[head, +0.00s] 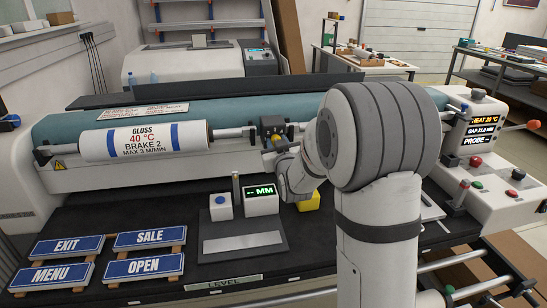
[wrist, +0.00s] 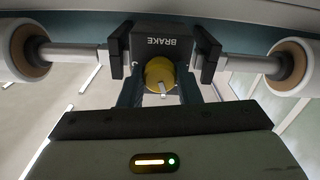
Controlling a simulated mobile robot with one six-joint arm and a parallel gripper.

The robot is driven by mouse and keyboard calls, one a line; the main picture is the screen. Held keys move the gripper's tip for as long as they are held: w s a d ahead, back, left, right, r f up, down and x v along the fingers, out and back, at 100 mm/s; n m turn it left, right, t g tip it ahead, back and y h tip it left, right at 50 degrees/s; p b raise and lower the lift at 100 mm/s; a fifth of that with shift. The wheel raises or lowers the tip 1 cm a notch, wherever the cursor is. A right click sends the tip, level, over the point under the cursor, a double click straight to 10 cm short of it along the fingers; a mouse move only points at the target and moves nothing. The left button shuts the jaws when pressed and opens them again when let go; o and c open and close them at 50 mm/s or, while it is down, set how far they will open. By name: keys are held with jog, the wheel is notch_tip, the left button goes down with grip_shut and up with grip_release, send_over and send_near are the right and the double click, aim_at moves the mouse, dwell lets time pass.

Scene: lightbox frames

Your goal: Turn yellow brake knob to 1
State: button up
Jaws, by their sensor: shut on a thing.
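The yellow brake knob (wrist: 159,73) sits on the face of a dark block marked BRAKE (wrist: 162,42), whose lettering is upside down in the wrist view. A pale pointer on the knob points towards the bottom of that view. The scale numbers cannot be read. My gripper (wrist: 160,80) is shut on the knob, with dark fingers on either side of it. In the head view the brake block (head: 271,125) stands at the right end of the label roll (head: 143,141). My gripper (head: 281,147) reaches it there, and my arm partly hides the spot.
The roll reads "BRAKE 2". A shaft runs on both sides of the block. Below are a grey box (head: 221,208), an "MM" display box (head: 261,201), a yellow block (head: 308,202) and several blue signs (head: 150,238). A control panel (head: 489,190) stands at right.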

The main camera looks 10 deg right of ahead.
jog(key=shift+n+b, duration=6.9)
jog(key=shift+b, duration=1.5)
jog(key=shift+r, duration=0.1)
jog(key=o, duration=1)
jog(key=shift+c, duration=0.2)
jog(key=s, duration=0.7)
jog(key=shift+s, duration=0.4)
